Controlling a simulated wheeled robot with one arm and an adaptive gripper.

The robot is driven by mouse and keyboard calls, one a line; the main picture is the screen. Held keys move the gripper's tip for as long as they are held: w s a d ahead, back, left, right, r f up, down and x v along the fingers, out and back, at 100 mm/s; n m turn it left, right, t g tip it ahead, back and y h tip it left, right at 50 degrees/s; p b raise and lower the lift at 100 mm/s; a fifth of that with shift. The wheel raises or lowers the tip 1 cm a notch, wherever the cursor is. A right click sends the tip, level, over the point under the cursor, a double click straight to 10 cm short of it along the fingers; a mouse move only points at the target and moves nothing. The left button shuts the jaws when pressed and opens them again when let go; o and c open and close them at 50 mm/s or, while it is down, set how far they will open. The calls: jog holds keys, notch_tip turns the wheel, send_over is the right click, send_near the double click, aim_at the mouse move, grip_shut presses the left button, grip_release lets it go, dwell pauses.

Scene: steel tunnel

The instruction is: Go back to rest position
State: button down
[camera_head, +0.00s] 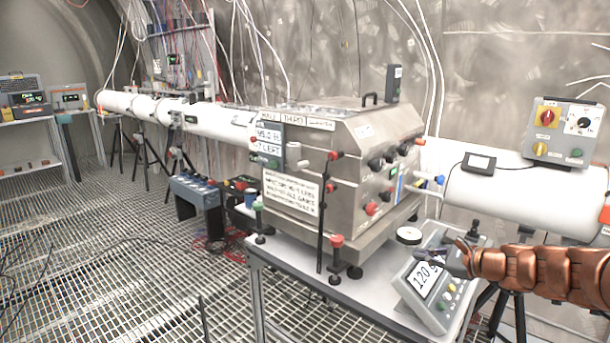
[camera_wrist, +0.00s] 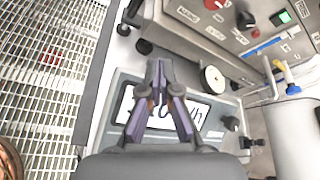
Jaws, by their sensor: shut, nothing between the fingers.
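My gripper (camera_head: 447,258) is at the right in the head view, at the end of my copper-coloured arm. It is over the grey control panel (camera_head: 437,312) with a display that reads "120" and several buttons. In the wrist view my gripper (camera_wrist: 159,68) has its fingertips together with nothing between them. The fingers cover part of the panel's display (camera_wrist: 203,110). Whether the fingertips touch the panel cannot be told.
A large steel chamber (camera_head: 345,140) with knobs and labels stands on a white table (camera_head: 375,290) beside the panel. A white pipe (camera_head: 490,195) runs behind my arm. A round white dial (camera_head: 409,235) is near the gripper. Open grating floor (camera_head: 100,250) lies left.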

jog(key=s+a+r+n+g+p, duration=0.2)
jog(key=s+a+n+g, duration=0.8)
jog(key=s+a, duration=0.95)
jog(key=s+d+f+n+g+h+p, duration=0.1)
jog(key=s+d+n+h, duration=0.1)
jog(key=s, duration=0.6)
jog(key=s+d+f+n+h+p, duration=0.1)
jog(key=s+d+n+h, duration=0.2)
jog(key=s+n, duration=0.2)
jog(key=s+d+f+n+g+h, duration=0.1)
jog(key=s+d+n+h, duration=0.2)
jog(key=s, duration=0.8)
jog(key=shift+d+f+n+g+p, duration=0.2)
jog(key=shift+f+n+g+p, duration=0.15)
jog(key=shift+n, duration=0.25)
